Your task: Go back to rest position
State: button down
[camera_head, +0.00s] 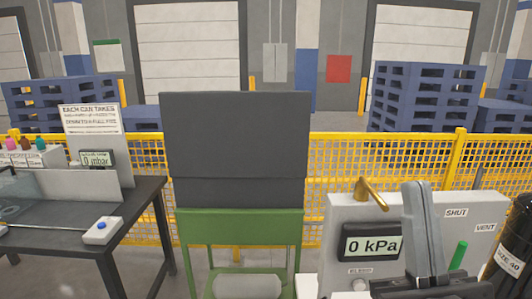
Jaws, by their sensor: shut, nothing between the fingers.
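My gripper (415,190) shows at the lower right, with its grey fingers pointing up together above a dark base. The fingers are shut with nothing held. They stand in front of a pale panel (340,215), just right of its display (372,243) reading "0 kPa", and hide part of the panel. I cannot tell whether they touch it. A brass lever (371,193) sits on top of the panel, left of the fingers. A green handle (458,255) is to their right, below the labels "SHUT" and "VENT".
A dark cylinder (515,250) stands at the right edge. A green stand (240,225) with a dark grey board (235,135) is in the middle. A dark table (140,200) with a "0 mbar" display (96,159) is left. A yellow mesh fence (340,155) runs behind.

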notch_tip(320, 180, down, 14)
jog(key=s+d+m+g+h, duration=0.3)
jog(key=m+g+h, duration=0.1)
jog(key=m+h, duration=0.35)
jog(key=s+f+n+g+y, duration=0.1)
jog(key=s+f+g, duration=1)
jog(key=s+f, duration=1.1)
jog(key=shift+s+d+n+y, duration=0.35)
jog(key=shift+s+n, duration=0.3)
jog(key=shift+s, duration=0.1)
